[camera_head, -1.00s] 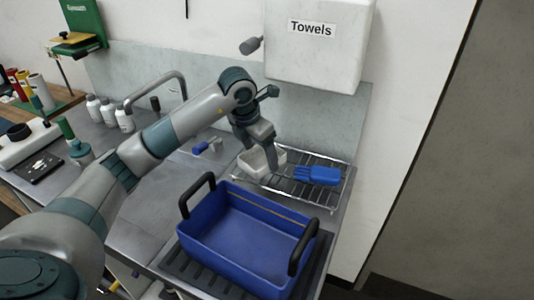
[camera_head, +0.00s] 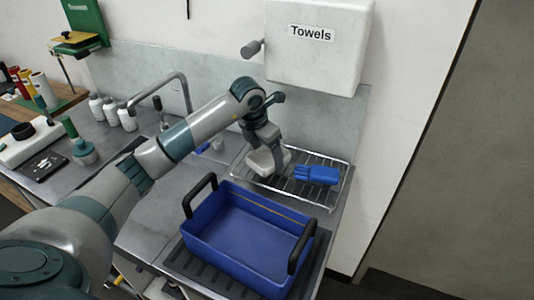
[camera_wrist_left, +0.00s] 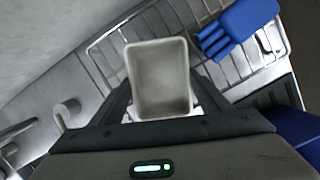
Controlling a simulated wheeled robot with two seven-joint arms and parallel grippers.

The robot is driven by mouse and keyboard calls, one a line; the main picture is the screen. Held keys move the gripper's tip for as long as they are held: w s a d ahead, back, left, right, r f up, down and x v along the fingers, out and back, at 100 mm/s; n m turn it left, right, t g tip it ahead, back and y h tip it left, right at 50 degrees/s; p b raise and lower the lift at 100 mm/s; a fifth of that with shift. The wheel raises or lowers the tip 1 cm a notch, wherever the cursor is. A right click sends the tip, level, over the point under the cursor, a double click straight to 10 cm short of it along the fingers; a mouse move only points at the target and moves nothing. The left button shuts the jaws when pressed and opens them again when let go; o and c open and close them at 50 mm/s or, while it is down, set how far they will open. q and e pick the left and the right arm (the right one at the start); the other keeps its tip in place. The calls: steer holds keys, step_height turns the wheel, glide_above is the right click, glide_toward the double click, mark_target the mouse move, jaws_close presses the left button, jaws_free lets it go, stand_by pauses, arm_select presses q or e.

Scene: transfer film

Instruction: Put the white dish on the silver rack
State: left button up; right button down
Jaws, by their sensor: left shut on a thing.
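The white dish (camera_head: 262,161) is a small rectangular tub. My left gripper (camera_head: 268,158) is shut on it, with a finger on either side. In the left wrist view the dish (camera_wrist_left: 159,78) sits between the fingers, its empty inside facing the camera. The silver rack (camera_head: 318,196) is a wire rack on the counter against the wall. The dish is over the left part of the rack; whether it touches the wires I cannot tell. The rack also shows behind the dish in the left wrist view (camera_wrist_left: 108,48). My right gripper is not in view.
A blue glove-like item (camera_head: 318,175) lies on the rack's right part. A blue crate with black handles (camera_head: 225,247) stands in front of the rack. A towel dispenser (camera_head: 318,55) hangs above. A faucet (camera_head: 183,85) and white bottles (camera_head: 110,108) are to the left.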

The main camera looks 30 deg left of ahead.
arm_select(q)
steer(key=shift+f+p, duration=0.35)
steer(key=shift+f, duration=0.2)
steer(key=shift+f, duration=0.15)
steer(key=shift+f, duration=0.15)
steer(key=o, duration=1.2)
steer(key=shift+r, duration=0.25)
